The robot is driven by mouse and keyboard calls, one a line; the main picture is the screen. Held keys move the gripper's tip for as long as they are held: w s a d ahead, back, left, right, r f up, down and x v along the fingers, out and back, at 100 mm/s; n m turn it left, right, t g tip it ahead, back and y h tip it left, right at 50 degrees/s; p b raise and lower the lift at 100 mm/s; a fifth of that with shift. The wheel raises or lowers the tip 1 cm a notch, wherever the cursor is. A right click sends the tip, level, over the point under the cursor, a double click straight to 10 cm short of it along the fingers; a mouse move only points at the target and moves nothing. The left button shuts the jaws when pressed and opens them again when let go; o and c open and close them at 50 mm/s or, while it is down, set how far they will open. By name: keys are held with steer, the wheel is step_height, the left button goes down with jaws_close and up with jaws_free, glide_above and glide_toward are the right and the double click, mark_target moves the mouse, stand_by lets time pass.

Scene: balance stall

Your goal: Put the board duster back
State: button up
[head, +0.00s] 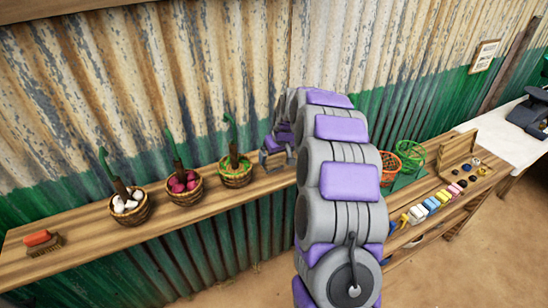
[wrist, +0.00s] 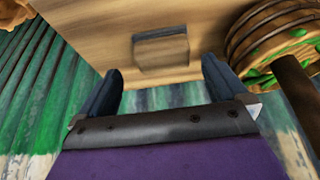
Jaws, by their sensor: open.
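A block with a red top and a brown, brush-like base (head: 38,241), which looks like the board duster, lies at the far left end of the long wooden shelf (head: 80,252). My gripper (head: 275,158) is far to its right, at the shelf near the wall and partly hidden by my arm. In the wrist view, my gripper (wrist: 162,85) is open, its two dark fingers apart with nothing held. A wood-coloured rectangular shape (wrist: 160,52) shows on the wood just beyond the fingertips; I cannot tell whether it is a loose block or a recess.
Baskets with white (head: 131,207), dark red (head: 184,188) and green contents (head: 235,172) stand along the shelf. The green one is close beside my gripper. Wire baskets (head: 411,157) and coloured blocks (head: 431,204) are at right. The corrugated wall (head: 160,70) rises behind.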

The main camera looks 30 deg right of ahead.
steer(key=p+v, duration=0.2)
steer(key=v, duration=0.6)
steer(key=s+a+r+g, duration=0.2)
steer(key=s+a+r, duration=0.1)
steer(key=s+a, duration=0.6)
steer(key=s+a+r+g, duration=0.1)
steer(key=s+a+r, duration=0.1)
steer(key=s+a, duration=0.75)
steer(key=s+f+g, duration=0.2)
steer(key=s+g, duration=0.1)
steer(key=s, duration=2.4)
steer(key=shift+a, duration=0.4)
